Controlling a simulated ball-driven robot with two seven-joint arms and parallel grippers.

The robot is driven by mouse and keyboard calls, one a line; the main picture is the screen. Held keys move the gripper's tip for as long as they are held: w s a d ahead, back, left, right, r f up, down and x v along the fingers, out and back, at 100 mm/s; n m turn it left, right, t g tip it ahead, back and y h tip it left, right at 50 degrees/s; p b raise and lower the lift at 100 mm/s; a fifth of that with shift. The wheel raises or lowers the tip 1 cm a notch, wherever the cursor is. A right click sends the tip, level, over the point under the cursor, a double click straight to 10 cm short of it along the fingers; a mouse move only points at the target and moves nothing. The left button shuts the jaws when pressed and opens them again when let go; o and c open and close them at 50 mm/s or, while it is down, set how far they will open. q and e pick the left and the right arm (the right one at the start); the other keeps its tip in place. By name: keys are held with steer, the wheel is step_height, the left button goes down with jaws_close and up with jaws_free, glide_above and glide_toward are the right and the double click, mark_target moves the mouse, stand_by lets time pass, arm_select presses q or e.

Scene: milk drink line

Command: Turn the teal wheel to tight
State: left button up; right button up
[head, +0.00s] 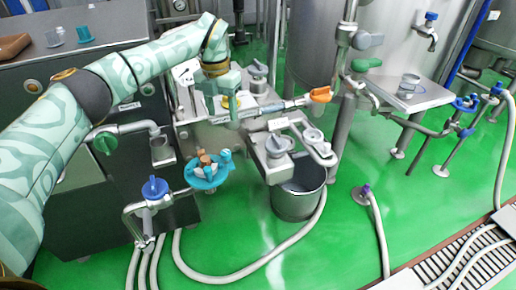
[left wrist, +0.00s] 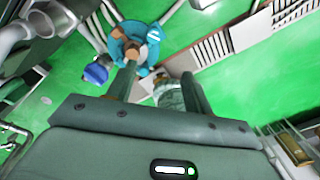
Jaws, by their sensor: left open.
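The teal wheel (head: 205,172) has a brown hub and sits at the end of the pipework, left of the middle in the head view. It also shows in the left wrist view (left wrist: 135,45), beyond the fingertips and towards the left finger. My left gripper (head: 222,112) is above the wheel in the head view, pointing down, with a visible gap between it and the wheel. In the left wrist view its two fingers (left wrist: 155,78) are apart, and the wheel does not appear to be between them. My right gripper is not in view.
A blue knob (head: 155,187) is on a pipe left of the wheel, and a green knob (head: 105,142) is further left. An orange handle (head: 320,94) is to the right. A metal bucket (head: 298,205) stands on the green floor (head: 345,240). Hoses lie across the floor.

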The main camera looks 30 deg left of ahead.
arm_select(q)
steer(key=b, duration=0.2)
glide_above(225, 152)
step_height(225, 152, down, 3)
steer(key=shift+y, duration=0.3)
step_height(225, 152, down, 12)
steer(key=b, duration=0.5)
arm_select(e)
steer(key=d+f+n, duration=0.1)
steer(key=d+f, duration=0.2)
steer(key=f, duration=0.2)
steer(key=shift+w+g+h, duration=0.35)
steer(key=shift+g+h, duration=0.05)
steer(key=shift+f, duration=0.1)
arm_select(q)
steer(key=c, duration=1)
